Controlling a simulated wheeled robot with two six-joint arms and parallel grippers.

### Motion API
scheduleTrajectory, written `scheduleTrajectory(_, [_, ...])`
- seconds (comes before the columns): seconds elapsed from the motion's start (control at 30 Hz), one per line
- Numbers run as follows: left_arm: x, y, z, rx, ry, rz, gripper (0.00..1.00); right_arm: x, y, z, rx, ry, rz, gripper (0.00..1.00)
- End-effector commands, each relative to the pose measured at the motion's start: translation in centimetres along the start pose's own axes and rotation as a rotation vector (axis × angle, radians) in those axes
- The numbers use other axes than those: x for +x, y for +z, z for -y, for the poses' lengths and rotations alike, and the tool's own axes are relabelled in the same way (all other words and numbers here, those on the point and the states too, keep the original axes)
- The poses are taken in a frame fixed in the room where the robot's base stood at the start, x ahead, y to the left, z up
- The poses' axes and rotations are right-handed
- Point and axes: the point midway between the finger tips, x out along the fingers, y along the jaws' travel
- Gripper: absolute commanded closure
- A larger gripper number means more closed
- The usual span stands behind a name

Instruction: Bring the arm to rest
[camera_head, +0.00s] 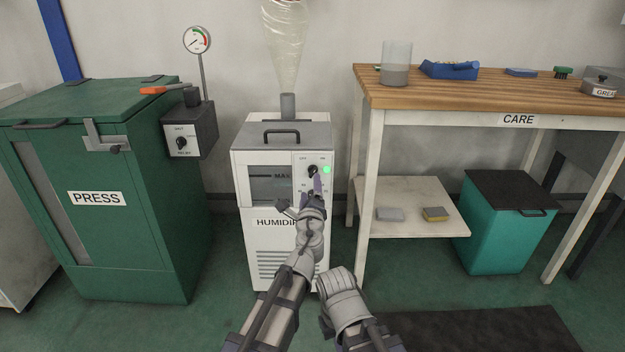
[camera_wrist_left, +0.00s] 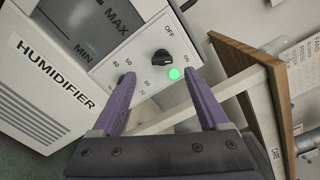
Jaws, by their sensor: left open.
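My left gripper (camera_head: 316,187) is in front of the control panel of the white humidifier (camera_head: 272,241). In the left wrist view its two purple fingers (camera_wrist_left: 158,68) are spread apart with nothing between them. The black OFF/ON knob (camera_head: 313,170) shows beyond the fingers in the wrist view (camera_wrist_left: 160,57), with a lit green lamp (camera_head: 327,169) beside it. The numbered dial (camera_wrist_left: 125,80) is mostly hidden behind one finger. I cannot tell whether a finger touches the panel. Part of my right arm shows low in the head view; its gripper does not.
A green press (camera_head: 140,235) with a gauge (camera_head: 198,40) and a switch box (camera_head: 190,140) stands left. The wooden-topped care bench (camera_head: 450,98) stands right, close to the humidifier, with a teal bin (camera_head: 497,240) below. A dark mat (camera_head: 480,330) lies on the floor.

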Motion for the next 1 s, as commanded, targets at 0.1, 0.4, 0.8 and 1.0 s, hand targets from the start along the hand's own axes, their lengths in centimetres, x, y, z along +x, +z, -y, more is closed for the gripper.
scheduleTrajectory(0.1, [-0.5, 2.5, -2.5, -0.126, 0.078, 0.068, 0.22, 0.0, 0.0, 0.0, 0.000, 0.000, 0.000, 1.00])
scheduleTrajectory(0.4, [-8.5, 10.0, -18.8, -0.877, 0.612, 0.470, 0.22, 0.0, 0.0, 0.0, 0.000, 0.000, 0.000, 1.00])
scheduleTrajectory(0.8, [-21.3, 5.6, -27.1, -1.452, 1.227, 0.777, 0.22, 0.0, 0.0, 0.0, 0.000, 0.000, 0.000, 1.00])
scheduleTrajectory(1.0, [-25.5, 3.3, -27.1, -1.585, 1.448, 0.843, 0.22, 0.0, 0.0, 0.0, 0.000, 0.000, 0.000, 1.00])
